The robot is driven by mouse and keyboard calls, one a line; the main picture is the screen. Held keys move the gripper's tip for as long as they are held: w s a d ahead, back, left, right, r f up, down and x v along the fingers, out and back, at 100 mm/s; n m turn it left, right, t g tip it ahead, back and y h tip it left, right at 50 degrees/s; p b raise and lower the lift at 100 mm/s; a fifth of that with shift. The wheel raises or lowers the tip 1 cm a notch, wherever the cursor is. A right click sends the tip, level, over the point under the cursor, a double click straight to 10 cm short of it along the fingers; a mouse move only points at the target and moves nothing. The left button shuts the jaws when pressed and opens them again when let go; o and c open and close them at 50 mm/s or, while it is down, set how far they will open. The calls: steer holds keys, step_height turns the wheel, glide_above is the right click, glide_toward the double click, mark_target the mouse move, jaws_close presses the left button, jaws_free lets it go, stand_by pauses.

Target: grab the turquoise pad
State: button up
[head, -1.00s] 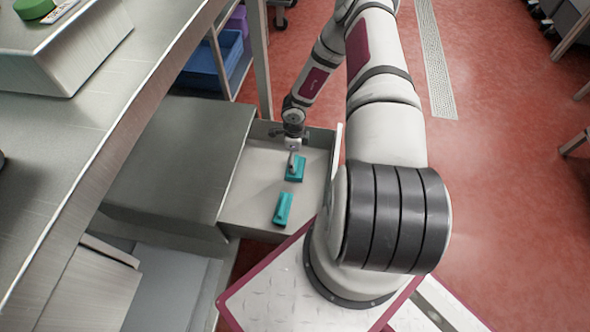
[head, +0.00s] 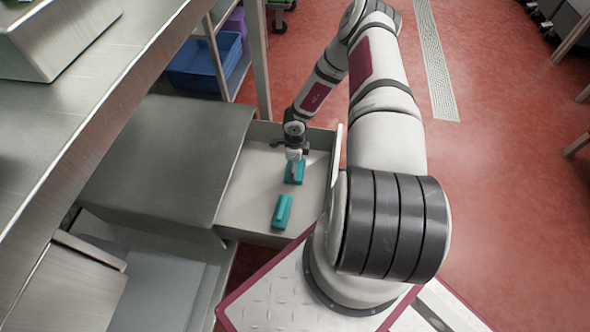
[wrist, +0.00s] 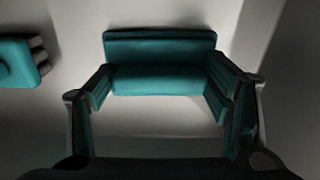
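A turquoise pad (head: 294,177) with a raised ridge lies in the open drawer, under my gripper (head: 295,157). In the wrist view this pad (wrist: 160,45) is straight ahead. My gripper (wrist: 160,92) has its two fingers spread wide there, one near each end of the ridge. I cannot tell whether the fingertips touch it. Part of a turquoise thing (wrist: 14,62) shows at the left edge of the wrist view.
The steel drawer (head: 250,190) has raised walls around the pads. A steel cabinet top (head: 165,150) adjoins it on the left. A steel counter (head: 90,120) rises above at far left. A blue bin (head: 208,65) stands on a shelf behind. Red floor is open at right.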

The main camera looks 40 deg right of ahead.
steer(key=c, duration=0.5)
steer(key=shift+c, duration=0.2)
